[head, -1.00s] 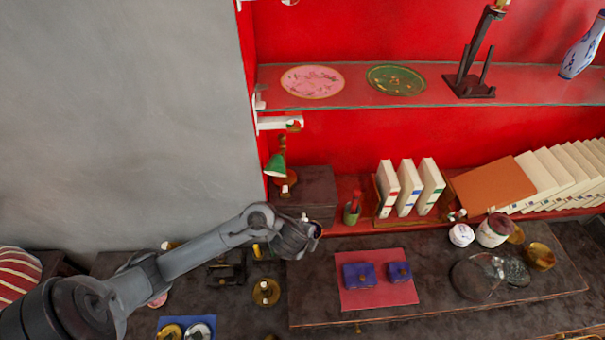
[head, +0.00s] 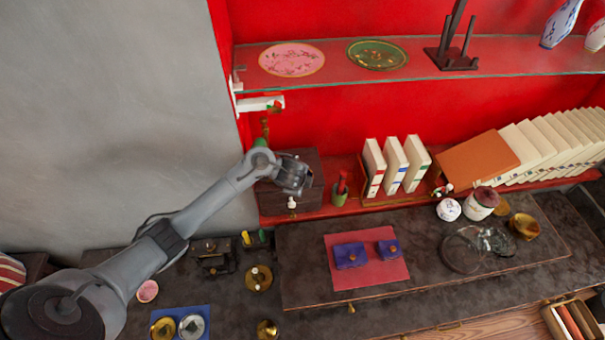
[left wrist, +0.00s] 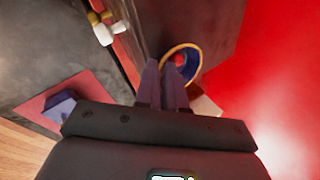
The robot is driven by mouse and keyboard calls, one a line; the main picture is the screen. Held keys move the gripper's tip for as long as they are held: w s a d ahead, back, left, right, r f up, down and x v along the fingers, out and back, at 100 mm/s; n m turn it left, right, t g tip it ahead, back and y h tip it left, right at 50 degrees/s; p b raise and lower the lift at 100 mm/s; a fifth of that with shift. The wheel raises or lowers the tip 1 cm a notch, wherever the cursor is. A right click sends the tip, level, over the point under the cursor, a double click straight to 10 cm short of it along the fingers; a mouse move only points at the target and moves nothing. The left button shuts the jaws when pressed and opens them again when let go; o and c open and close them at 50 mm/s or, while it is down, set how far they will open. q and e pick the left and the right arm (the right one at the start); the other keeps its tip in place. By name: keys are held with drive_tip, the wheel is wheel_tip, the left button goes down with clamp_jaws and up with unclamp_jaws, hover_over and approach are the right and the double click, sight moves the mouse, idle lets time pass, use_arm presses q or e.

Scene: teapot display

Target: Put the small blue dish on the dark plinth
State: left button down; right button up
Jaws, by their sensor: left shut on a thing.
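The small blue dish (left wrist: 184,66) has a gold rim and shows at my left fingertips in the left wrist view. My left gripper (left wrist: 164,84) is shut on the dish's edge; the fingers cover part of it. In the head view my left gripper (head: 292,182) is in front of and over the dark box-like plinth (head: 308,163) at the left end of the red shelf, and the dish is hidden there. In the left wrist view the plinth's dark surface (left wrist: 205,22) lies behind the dish. I cannot tell whether they touch.
White books (head: 394,166) and a small green pot (head: 340,192) stand right of the plinth. A glass shelf (head: 330,75) with two plates is above. A red mat (head: 366,276) with purple boxes lies on the desk in front. Brass items crowd the lower left.

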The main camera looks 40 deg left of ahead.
use_arm(q)
drive_tip(key=w, duration=0.1)
drive_tip(key=w+a, duration=0.1)
drive_tip(key=w, duration=0.1)
drive_tip(key=shift+w+a+b, duration=0.25)
drive_tip(key=shift+a+b, duration=0.1)
drive_tip(key=shift+a, duration=0.05)
drive_tip(key=shift+f, duration=0.1)
drive_tip(key=shift+f, duration=0.1)
drive_tip(key=c, duration=1.2)
unclamp_jaws()
